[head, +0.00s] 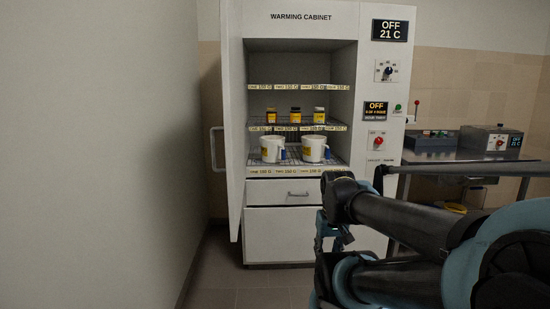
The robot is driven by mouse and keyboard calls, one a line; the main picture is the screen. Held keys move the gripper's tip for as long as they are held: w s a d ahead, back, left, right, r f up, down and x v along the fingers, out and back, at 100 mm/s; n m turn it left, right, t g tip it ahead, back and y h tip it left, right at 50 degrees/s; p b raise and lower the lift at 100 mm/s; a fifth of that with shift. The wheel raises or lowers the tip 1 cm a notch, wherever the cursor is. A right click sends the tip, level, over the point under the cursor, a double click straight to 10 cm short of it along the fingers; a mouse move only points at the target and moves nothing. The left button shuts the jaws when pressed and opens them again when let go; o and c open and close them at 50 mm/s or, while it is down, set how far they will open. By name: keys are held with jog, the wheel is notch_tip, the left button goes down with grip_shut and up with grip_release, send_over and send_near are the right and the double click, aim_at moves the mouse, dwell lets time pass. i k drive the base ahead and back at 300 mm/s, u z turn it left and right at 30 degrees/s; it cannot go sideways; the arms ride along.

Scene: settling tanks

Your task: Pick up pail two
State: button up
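Two white pails with yellow labels and blue parts on their right sides stand upright side by side on the lowest shelf of the open warming cabinet (300,17). They are the left pail (277,152) and the right pail (307,153). Their labels are too small to read, so I cannot tell which is pail two. My black and blue arm crosses the lower right. What looks like my gripper (333,236) hangs in front of the cabinet's lower right side, below and right of the pails. Its fingers are not clear. Nothing is visibly held.
The cabinet door (231,130) stands open at the left. A drawer (290,191) is shut below the shelves. A metal bench (450,157) with devices is at right. A wall closes the left.

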aim_at(273, 150)
jog(key=k, duration=1)
jog(key=u, duration=0.4)
jog(key=i, duration=1.45)
jog(key=z, duration=0.5)
jog(key=i, duration=0.85)
jog(key=z, duration=0.45)
